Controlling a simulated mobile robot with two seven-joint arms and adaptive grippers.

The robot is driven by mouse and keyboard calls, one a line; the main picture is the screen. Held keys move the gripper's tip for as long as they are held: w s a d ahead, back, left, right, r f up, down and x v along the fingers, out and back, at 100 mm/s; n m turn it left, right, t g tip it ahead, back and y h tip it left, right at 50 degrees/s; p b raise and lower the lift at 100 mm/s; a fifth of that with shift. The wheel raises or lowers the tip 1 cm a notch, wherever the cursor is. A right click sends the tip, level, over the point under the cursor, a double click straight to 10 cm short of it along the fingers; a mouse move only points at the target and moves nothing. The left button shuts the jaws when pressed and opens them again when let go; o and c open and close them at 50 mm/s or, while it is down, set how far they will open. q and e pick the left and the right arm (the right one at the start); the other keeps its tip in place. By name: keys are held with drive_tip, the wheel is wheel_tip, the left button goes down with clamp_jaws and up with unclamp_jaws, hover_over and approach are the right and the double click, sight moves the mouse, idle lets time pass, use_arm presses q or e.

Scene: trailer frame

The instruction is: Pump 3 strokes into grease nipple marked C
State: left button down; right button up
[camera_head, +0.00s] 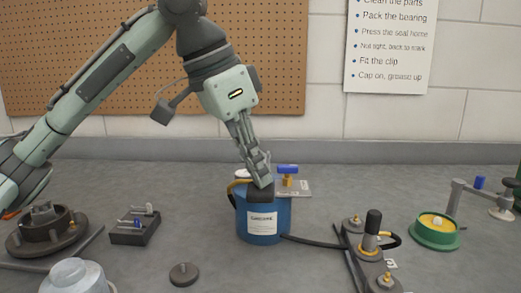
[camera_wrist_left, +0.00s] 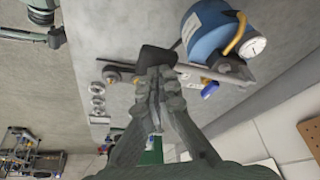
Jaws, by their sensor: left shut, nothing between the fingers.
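A blue canister (camera_head: 272,222) with a white label stands on the bench. A dark block (camera_head: 260,194), which looks like the pump handle's end, lies at its upper front. My left gripper (camera_head: 263,182) points down, shut, its tips at this block. In the left wrist view, the gripper (camera_wrist_left: 158,72) has its tips against the dark block (camera_wrist_left: 158,56), nothing visibly gripped; contact is hard to tell. The blue canister (camera_wrist_left: 205,28) has a gauge (camera_wrist_left: 257,45). A black hose (camera_head: 315,242) runs right to a black coupler (camera_head: 372,226) on a dark frame with brass nipples (camera_head: 356,217). The letter tags are unreadable.
A green-rimmed dish (camera_head: 436,231) and a grey bracket (camera_head: 470,194) stand at right. A dark hub (camera_head: 46,226), a small block with pins (camera_head: 135,226) and a small disc (camera_head: 184,273) lie at left. A blue-handled valve (camera_head: 288,170) is behind the canister.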

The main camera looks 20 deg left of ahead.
use_arm(q)
drive_tip(key=shift+f, duration=0.9)
wheel_tip(320, 180, up, 3)
drive_tip(key=p, duration=0.2)
drive_tip(key=shift+w+p, duration=0.15)
drive_tip(key=shift+p, duration=0.15)
drive_tip(key=shift+r+b, duration=0.15)
drive_tip(key=shift+b, duration=0.2)
drive_tip(key=shift+w+a+r, duration=0.1)
drive_tip(key=shift+w+r, duration=0.05)
drive_tip(key=shift+r, duration=0.75)
drive_tip(key=shift+w+r, duration=0.15)
drive_tip(key=shift+r, duration=0.75)
drive_tip(key=shift+s+f+b, duration=0.15)
drive_tip(key=shift+f+b, duration=0.1)
drive_tip(key=shift+f, duration=0.35)
drive_tip(key=shift+s+f+b, duration=0.15)
drive_tip(key=shift+f+b, duration=0.05)
drive_tip(key=shift+f, duration=0.35)
